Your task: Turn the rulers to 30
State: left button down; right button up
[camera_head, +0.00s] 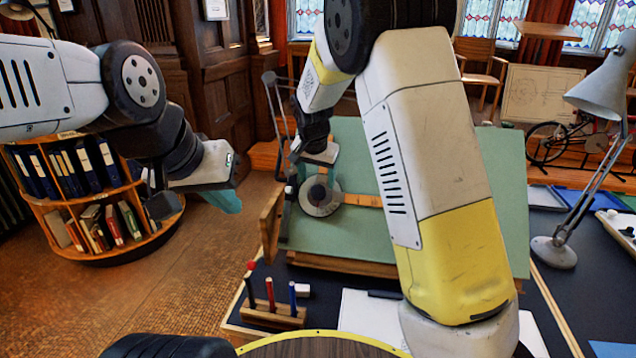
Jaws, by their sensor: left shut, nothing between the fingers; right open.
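A green drafting board (440,160) stands tilted on the table. On its left part sits a round drafting head with a pale dial (320,208). A wooden ruler (363,200) runs right from the head, roughly level, and passes behind my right arm. The dial's marks are too small to read. My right gripper (297,180) is open at the upper left of the head, fingers pointing down; I cannot tell whether it touches. My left gripper (230,202) is shut and empty, left of the board and apart from it.
A wooden piece (270,224) stands at the board's left edge. A pen holder (272,314) with several pens stands in front. A grey lamp (554,252) is at right. A round bookshelf (150,232) stands at left. My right arm hides much of the board.

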aim_at(318, 190)
jog(key=x, duration=0.5)
jog(key=shift+f, duration=0.1)
grip_shut()
